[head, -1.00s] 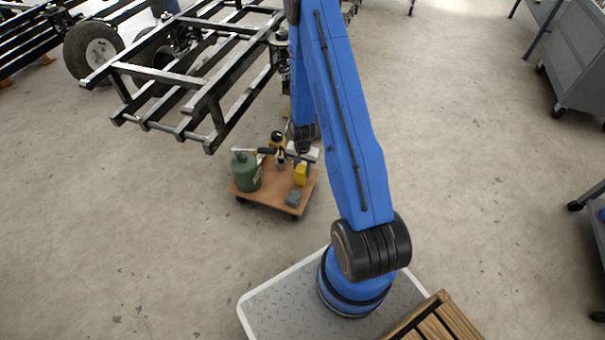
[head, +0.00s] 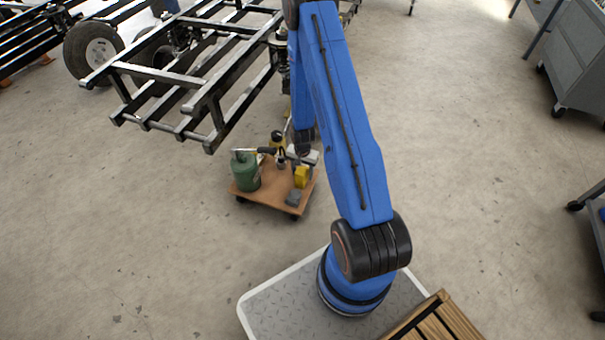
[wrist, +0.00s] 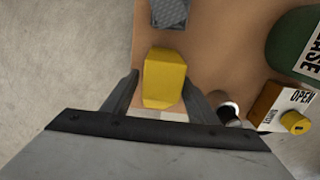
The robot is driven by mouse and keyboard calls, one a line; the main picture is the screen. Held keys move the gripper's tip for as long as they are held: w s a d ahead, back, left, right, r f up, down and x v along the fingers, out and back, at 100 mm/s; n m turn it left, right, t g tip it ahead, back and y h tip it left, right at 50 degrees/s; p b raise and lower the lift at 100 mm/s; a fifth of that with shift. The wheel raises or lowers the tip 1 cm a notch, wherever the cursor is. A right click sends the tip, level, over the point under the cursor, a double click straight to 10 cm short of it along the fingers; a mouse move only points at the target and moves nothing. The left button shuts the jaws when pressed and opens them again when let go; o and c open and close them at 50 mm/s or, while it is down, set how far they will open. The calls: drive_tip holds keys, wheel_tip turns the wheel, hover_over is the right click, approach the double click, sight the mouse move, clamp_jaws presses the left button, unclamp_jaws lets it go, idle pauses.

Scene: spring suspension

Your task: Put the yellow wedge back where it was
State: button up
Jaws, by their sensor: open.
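The yellow wedge (head: 301,178) stands on the low wheeled wooden board (head: 262,199), near its right side. In the wrist view the yellow wedge (wrist: 165,76) lies between the two fingers of my gripper (wrist: 160,80). The fingers are apart, with a gap on each side of the wedge, so my gripper is open and holds nothing. In the head view my gripper (head: 304,162) is just above and behind the wedge, partly hidden by the arm.
On the board are a green canister (head: 246,172), a grey block (head: 294,197) and a box marked OPEN (wrist: 272,104). A dark cylinder (wrist: 229,113) is close to the right finger. The black frame (head: 180,78) is behind left.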

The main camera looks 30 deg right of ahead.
wheel_tip(320, 180, up, 12)
drive_tip(key=shift+r, duration=0.15)
drive_tip(key=s+a+r+n+t, duration=0.1)
drive_tip(key=s+a+r+n, duration=0.15)
drive_tip(key=r, duration=0.75)
drive_tip(key=s+a+r+n+t, duration=0.1)
drive_tip(key=s+a+r, duration=0.15)
drive_tip(key=r, duration=0.75)
drive_tip(key=s+a+r+n, duration=0.1)
drive_tip(key=a+r+n, duration=0.15)
drive_tip(key=r, duration=0.75)
drive_tip(key=s+a+r+n+t, duration=0.1)
drive_tip(key=s+a+r+n, duration=0.1)
drive_tip(key=s+r, duration=0.6)
drive_tip(key=s+a+r+n+t, duration=0.1)
drive_tip(key=s+a+r, duration=0.4)
drive_tip(key=s, duration=1)
wheel_tip(320, 180, up, 3)
drive_tip(key=shift+s+f+n+t, duration=0.1)
drive_tip(key=shift+s+n+t, duration=0.1)
drive_tip(key=shift+n+t, duration=0.35)
drive_tip(key=shift+a, duration=0.1)
